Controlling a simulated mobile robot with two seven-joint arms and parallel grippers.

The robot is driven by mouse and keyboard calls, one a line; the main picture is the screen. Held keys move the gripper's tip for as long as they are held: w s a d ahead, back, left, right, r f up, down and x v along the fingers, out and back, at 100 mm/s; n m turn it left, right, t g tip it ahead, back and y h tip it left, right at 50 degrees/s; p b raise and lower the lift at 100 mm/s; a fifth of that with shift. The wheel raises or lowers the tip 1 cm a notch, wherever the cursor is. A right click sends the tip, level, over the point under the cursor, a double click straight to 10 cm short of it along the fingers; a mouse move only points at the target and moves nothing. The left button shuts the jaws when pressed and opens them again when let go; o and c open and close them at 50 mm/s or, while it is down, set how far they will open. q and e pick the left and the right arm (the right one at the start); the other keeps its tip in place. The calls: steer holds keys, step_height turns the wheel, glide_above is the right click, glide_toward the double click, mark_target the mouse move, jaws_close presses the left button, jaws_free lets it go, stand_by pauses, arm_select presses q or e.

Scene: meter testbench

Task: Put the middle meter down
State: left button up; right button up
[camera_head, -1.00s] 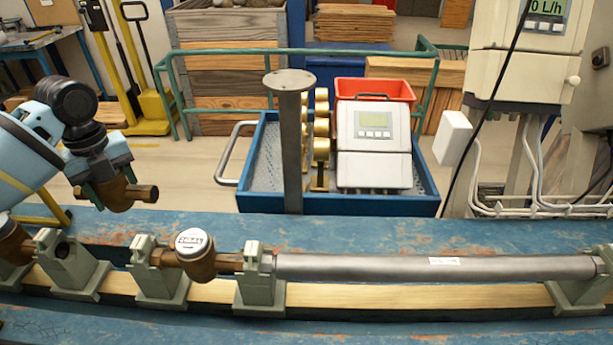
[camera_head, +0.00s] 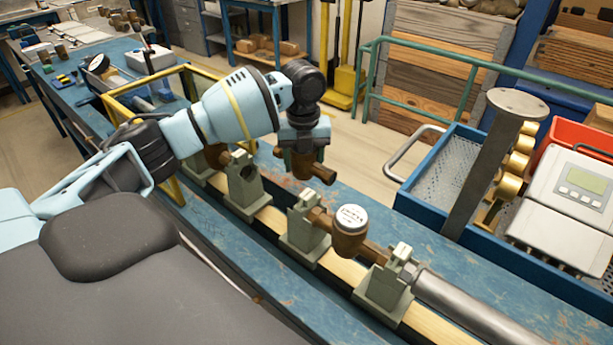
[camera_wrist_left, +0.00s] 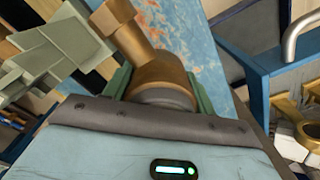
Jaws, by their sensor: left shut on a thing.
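My left gripper (camera_head: 303,148) is shut on a brown bronze meter (camera_head: 314,172), held above the blue bench beside the row of clamps. The held meter also shows close up in the left wrist view (camera_wrist_left: 157,65), between the green fingers, with one pipe end pointing up and left. A second bronze meter with a white round top (camera_head: 350,222) sits between two grey-green clamp stands. Another brown meter (camera_head: 212,156) is partly hidden behind my left arm. An empty-looking clamp stand (camera_head: 245,188) stands between these two meters. My right gripper is not seen.
The clamps stand on a wooden rail along the blue bench (camera_head: 545,318). A grey pipe (camera_head: 465,305) lies in the rail at right. A blue cart (camera_head: 437,178) with a grey post (camera_head: 482,165) and a white box (camera_head: 570,200) stands beyond the bench.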

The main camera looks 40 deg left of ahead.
mark_target(304, 178)
arm_select(q)
steer(key=shift+f, duration=2.4)
steer(key=shift+f, duration=0.15)
steer(key=o, duration=1.5)
steer(key=shift+f, duration=0.1)
step_height(304, 178, up, 12)
steer(key=shift+r, duration=0.15)
